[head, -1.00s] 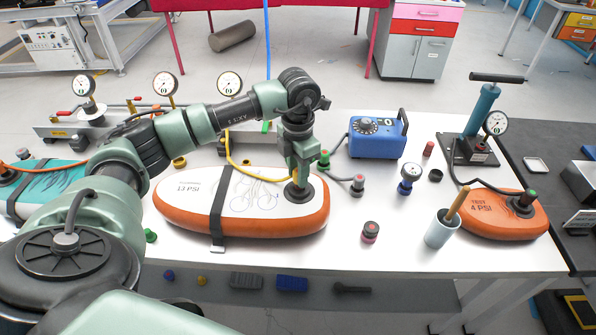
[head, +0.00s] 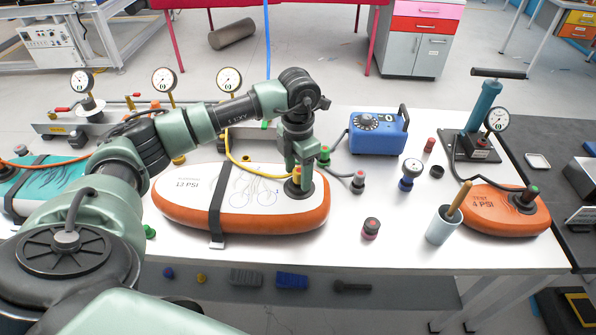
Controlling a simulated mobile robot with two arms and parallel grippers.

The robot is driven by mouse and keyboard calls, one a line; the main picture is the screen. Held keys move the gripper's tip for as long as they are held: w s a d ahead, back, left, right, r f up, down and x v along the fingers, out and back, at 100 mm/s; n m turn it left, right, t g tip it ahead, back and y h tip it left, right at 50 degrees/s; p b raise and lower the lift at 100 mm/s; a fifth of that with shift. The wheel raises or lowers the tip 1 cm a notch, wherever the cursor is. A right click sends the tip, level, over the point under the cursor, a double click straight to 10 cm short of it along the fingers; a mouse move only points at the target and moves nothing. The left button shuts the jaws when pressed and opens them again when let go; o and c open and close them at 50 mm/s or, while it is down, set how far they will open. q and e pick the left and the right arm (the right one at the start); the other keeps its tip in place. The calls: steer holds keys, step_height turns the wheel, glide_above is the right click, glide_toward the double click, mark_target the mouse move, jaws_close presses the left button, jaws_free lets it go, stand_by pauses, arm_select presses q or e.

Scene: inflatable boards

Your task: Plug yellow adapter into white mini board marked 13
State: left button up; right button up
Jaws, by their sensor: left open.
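The white mini board (head: 185,207) with orange sides, marked 13 PSI, lies on the table with a black strap across it. A dark round valve sits near its right end. The yellow adapter (head: 291,187) stands upright at this valve, at the end of a yellow hose (head: 233,150). Its lower end is partly hidden, so I cannot tell how deep it sits. My left gripper (head: 299,178) points down over the valve, open, with its fingers close around or beside the adapter. My right gripper is not in view.
An orange 4 PSI board (head: 487,215) and a cup (head: 443,226) are at the right.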

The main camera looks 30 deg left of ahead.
mark_target(298, 171)
arm_select(q)
step_height(298, 171, up, 8)
steer(key=shift+f+b, duration=0.1)
steer(key=shift+b, duration=0.8)
